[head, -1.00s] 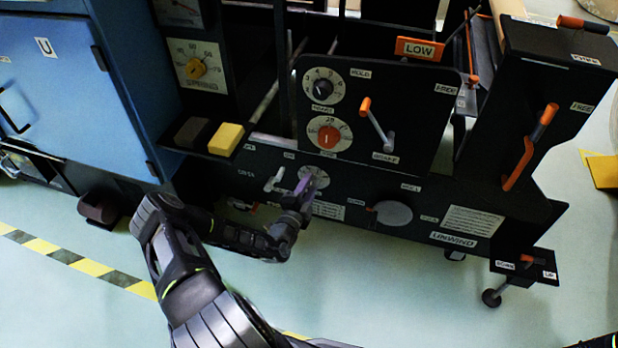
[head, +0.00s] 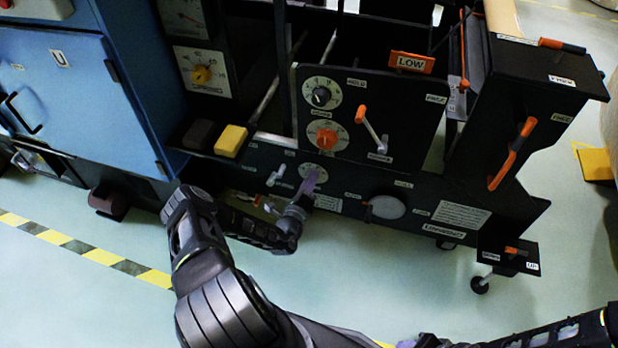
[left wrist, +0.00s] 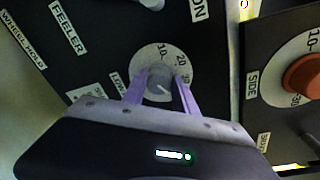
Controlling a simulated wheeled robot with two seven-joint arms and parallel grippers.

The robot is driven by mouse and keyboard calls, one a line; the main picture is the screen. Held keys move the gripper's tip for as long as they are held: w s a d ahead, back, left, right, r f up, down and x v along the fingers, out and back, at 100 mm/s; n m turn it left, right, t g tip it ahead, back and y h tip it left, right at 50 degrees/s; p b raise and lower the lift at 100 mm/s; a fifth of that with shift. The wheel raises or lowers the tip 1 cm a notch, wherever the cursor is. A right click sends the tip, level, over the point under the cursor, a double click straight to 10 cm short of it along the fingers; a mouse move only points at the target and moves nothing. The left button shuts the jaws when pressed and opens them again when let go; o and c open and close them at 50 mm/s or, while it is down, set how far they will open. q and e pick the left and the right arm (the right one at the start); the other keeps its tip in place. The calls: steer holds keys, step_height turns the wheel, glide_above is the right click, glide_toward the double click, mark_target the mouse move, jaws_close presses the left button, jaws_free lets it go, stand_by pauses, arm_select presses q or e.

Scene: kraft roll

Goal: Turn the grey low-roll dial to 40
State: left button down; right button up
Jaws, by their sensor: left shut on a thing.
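The grey low-roll dial (left wrist: 159,77) sits on a pale round scale (left wrist: 152,57) in the left wrist view, with 10, 20 and 30 showing. A short white mark on the knob slants to the lower right; the number there is hidden by a finger. My left gripper (left wrist: 161,91) is shut on the knob, one purple finger on each side. In the head view the scale (head: 315,170) is partly covered by my left gripper (head: 305,195). My right gripper (head: 405,343) shows only as a purple bit at the bottom edge; its jaws cannot be made out.
An orange dial (head: 326,138), a dark dial (head: 321,96) and an orange-tipped lever (head: 371,127) sit on the panel above. A white lever (head: 276,175) is close left of my left gripper. A grey disc (head: 387,207) is to the right. Open floor lies in front.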

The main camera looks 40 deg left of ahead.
arm_select(q)
steer(key=shift+m+p, duration=0.35)
steer(key=shift+m, duration=0.35)
steer(key=c, duration=1)
jaws_free()
steer(key=shift+o, duration=0.2)
steer(key=p+v, duration=0.1)
steer(key=v, duration=0.6)
steer(key=shift+s+d+p, duration=0.25)
steer(key=shift+s+p, duration=0.1)
